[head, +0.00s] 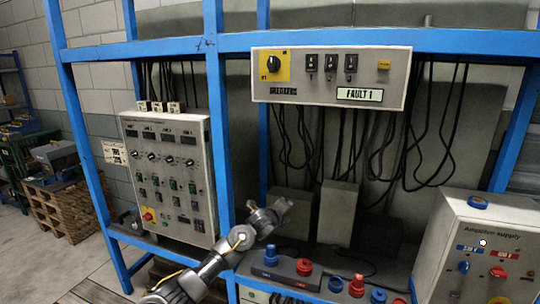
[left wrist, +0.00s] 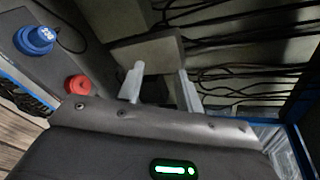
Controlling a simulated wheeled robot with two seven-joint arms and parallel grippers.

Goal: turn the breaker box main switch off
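The breaker box (head: 330,80) is a pale grey panel hung on the blue frame at the top centre of the head view. Its main switch (head: 274,64) is a black rotary knob on a yellow plate at the box's left end. The knob's exact setting is too small to read. My left gripper (head: 284,206) is well below the box, in front of the rack. In the left wrist view its two fingers (left wrist: 160,88) stand apart with nothing between them. My right gripper is in neither view.
Three small black breakers (head: 330,63), a yellow button (head: 384,64) and a "FAULT 1" label (head: 360,95) share the box. Blue posts (head: 216,120) flank the space.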

